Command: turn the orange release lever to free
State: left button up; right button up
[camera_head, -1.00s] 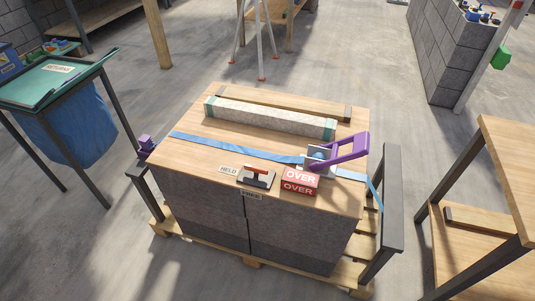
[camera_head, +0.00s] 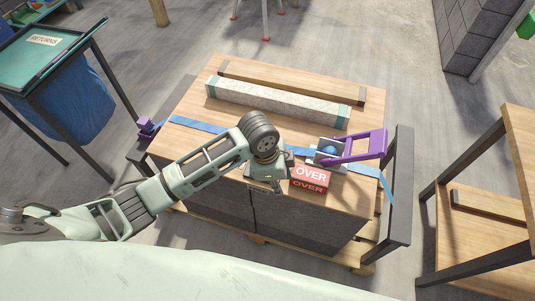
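My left gripper (camera_head: 268,182) is over the front middle of the crate-like block's wooden top (camera_head: 195,143), just left of the red OVER sign (camera_head: 309,178). It points down, and its fingers are too small and covered to show whether they are open or shut. The release lever's plate, seen earlier at this spot beside a HELD label, is now hidden behind my gripper and wrist. I cannot tell whether the gripper touches the lever. My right gripper is not in view.
A purple ratchet buckle (camera_head: 362,151) on a blue strap (camera_head: 197,126) stands right of the sign. A stone beam (camera_head: 270,101) and wooden bar (camera_head: 295,82) lie behind. A RETURNS bin (camera_head: 62,95) is left, a wooden table (camera_head: 490,215) right.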

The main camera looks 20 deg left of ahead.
pick_arm(q)
jog(key=w+a+r+m, duration=0.1)
jog(key=w+a, duration=0.1)
jog(key=w+a+r+m+y, duration=0.1)
jog(key=w+a+r, duration=0.1)
jog(key=w+a+r+m+y, duration=0.1)
jog(key=w+a+r, duration=0.1)
jog(key=w, duration=0.1)
jog(key=shift+w+a+g, duration=0.1)
jog(key=shift+a+g, duration=0.05)
jog(key=shift+g, duration=0.25)
notch_tip(320, 180, down, 7)
jog(key=shift+f+p, duration=0.15)
jog(key=shift+p, duration=0.4)
jog(key=shift+c, duration=0.2)
grip_shut()
